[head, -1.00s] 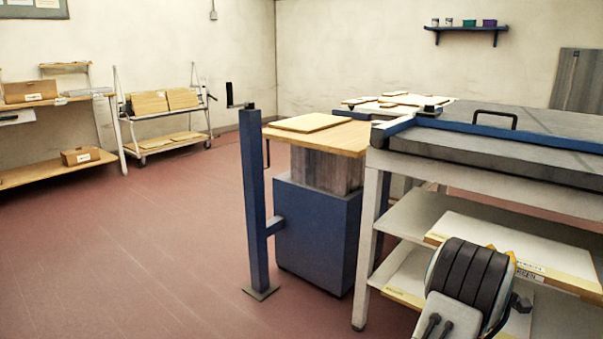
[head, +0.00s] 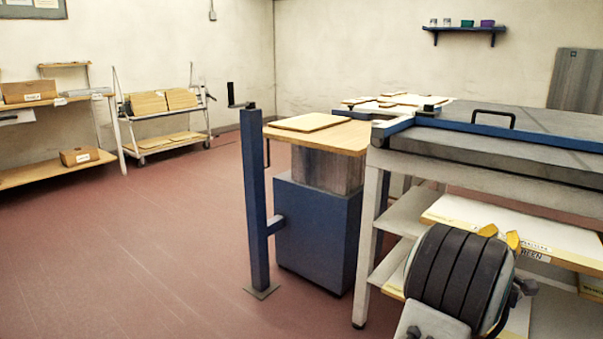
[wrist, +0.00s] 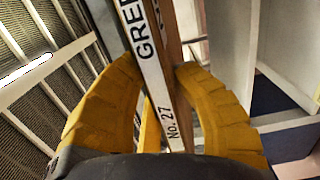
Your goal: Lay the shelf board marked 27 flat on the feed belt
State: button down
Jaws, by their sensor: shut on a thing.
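The shelf board marked 27 (head: 570,243) is pale, with a lettered front edge, at the lower right of the head view. In the wrist view its white edge (wrist: 153,75) reads "No. 27" and part of a word starting "GRE". My gripper (head: 500,236) is shut on this edge, its yellow fingers either side of it. The board is level, above a pale rack shelf and under the grey bench top. Its far end is out of view. The dark grey top (head: 545,150) with a blue crossbar may be the feed belt; I cannot tell for sure.
A blue post (head: 254,200) stands left of a blue lift table (head: 350,138) with a wooden top and a loose panel on it. A board trolley (head: 150,135) and shelving (head: 40,170) stand at the left wall. The red floor between is clear.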

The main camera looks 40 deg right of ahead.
jog(key=w+a+f+n+t+y, duration=0.2)
jog(key=w+a+f+n+t, duration=0.15)
jog(key=w+a+f, duration=0.55)
jog(key=w+a+f+n+t+y, duration=0.2)
jog(key=w+a+f+t, duration=0.3)
jog(key=w, duration=0.9)
jog(key=w+a+f+n+t+y, duration=0.1)
jog(key=w+a+f+n+t, duration=0.25)
jog(key=w+a, duration=0.6)
jog(key=w+a+f+n+t+y, duration=0.25)
jog(key=w+a+y, duration=0.2)
jog(key=a, duration=0.55)
jog(key=w+a+f+n+t+y+p, duration=0.1)
jog(key=w+a+f+n+y, duration=0.25)
jog(key=a, duration=0.75)
jog(key=w+a+f+n+t+y, duration=0.1)
jog(key=w+a+f+t+y, duration=0.2)
jog(key=w+a, duration=0.5)
jog(key=s+a+n+g+y+p, duration=0.1)
jog(key=s+a+g+y, duration=0.1)
jog(key=a, duration=0.6)
notch_tip(320, 180, up, 38)
jog(key=p, duration=3.7)
jog(key=shift+d+f, duration=0.25)
jog(key=shift+d, duration=0.05)
